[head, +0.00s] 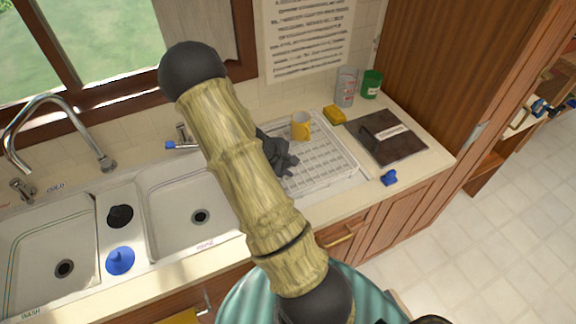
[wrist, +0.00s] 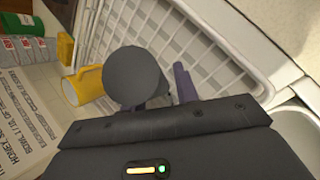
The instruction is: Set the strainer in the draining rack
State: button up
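The white draining rack (head: 330,165) lies on the counter right of the sinks. In the wrist view its ribbed wall and slatted base (wrist: 215,45) lie beyond my gripper. My dark gripper (head: 283,160) is low over the rack's left part, partly hidden by my arm. In the wrist view a dark grey round piece (wrist: 135,77) sits at my gripper, beside a purplish finger (wrist: 184,82). It may be the strainer, but I cannot tell whether it is held. The other finger and the gap between them are hidden.
A yellow mug (head: 301,125) stands at the rack's back, close to my gripper. A yellow sponge (head: 334,114), glass (head: 346,88) and green can (head: 371,84) stand behind. A dark board (head: 388,138) lies right. A black round piece (head: 120,216) and blue stopper (head: 120,260) lie between the sinks.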

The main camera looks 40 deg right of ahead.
jog(key=shift+o, duration=0.9)
jog(key=shift+r, duration=0.15)
jog(key=v, duration=1.2)
jog(key=s+a+r+m+t+y, duration=0.1)
jog(key=s+a+r+m+y, duration=0.2)
jog(key=a, duration=0.6)
jog(key=s+a+r+m+t+y, duration=0.2)
jog(key=s+a, duration=0.4)
jog(key=a, duration=0.3)
jog(key=shift+a+r+m+y, duration=0.3)
jog(key=shift+r+m+y, duration=0.5)
jog(key=shift+r+m, duration=0.1)
